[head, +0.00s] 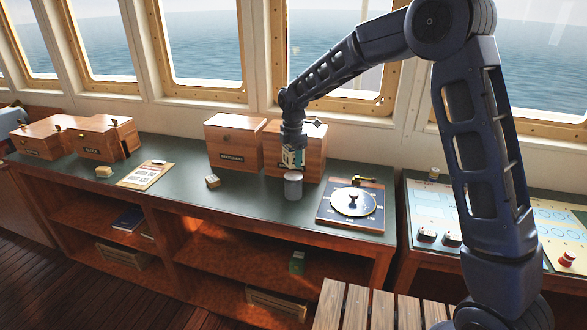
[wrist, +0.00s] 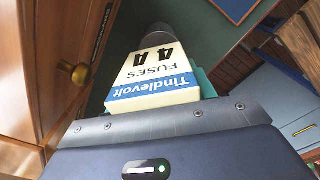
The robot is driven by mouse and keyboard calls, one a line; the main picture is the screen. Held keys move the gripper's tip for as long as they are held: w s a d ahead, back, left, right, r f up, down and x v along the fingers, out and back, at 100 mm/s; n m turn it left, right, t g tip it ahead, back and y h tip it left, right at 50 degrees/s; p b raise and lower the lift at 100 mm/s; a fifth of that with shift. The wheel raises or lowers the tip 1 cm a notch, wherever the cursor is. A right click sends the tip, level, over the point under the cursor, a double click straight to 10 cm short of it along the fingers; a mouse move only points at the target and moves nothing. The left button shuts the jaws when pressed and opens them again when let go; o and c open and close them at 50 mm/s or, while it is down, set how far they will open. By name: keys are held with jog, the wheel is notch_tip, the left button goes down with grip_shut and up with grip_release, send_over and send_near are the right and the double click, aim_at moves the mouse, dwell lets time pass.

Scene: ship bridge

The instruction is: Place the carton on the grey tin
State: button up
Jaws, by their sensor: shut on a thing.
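The carton (wrist: 153,75) is a small white and blue box marked Tindlevolt Fuses 4A, and it fills the middle of the wrist view. In the head view the carton (head: 292,157) hangs below my gripper (head: 292,146), which is shut on it. The grey tin (head: 293,186) is a short cylinder on the green counter, directly below the carton in the head view. In the wrist view a dark round shape, likely the tin (wrist: 157,36), shows just beyond the carton's far end. I cannot tell whether the carton touches the tin.
Wooden boxes (head: 233,143) stand close behind the tin, one partly hidden by my gripper. A dial board (head: 352,204) lies to the right. A small block (head: 212,181) and a clipboard (head: 146,175) lie to the left on the counter (head: 180,160).

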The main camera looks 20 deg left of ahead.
aim_at(293, 175)
jog(key=shift+f, duration=2.35)
jog(key=shift+f, duration=0.1)
jog(key=o, duration=1.2)
notch_tip(293, 175, up, 12)
jog(key=shift+r, duration=0.1)
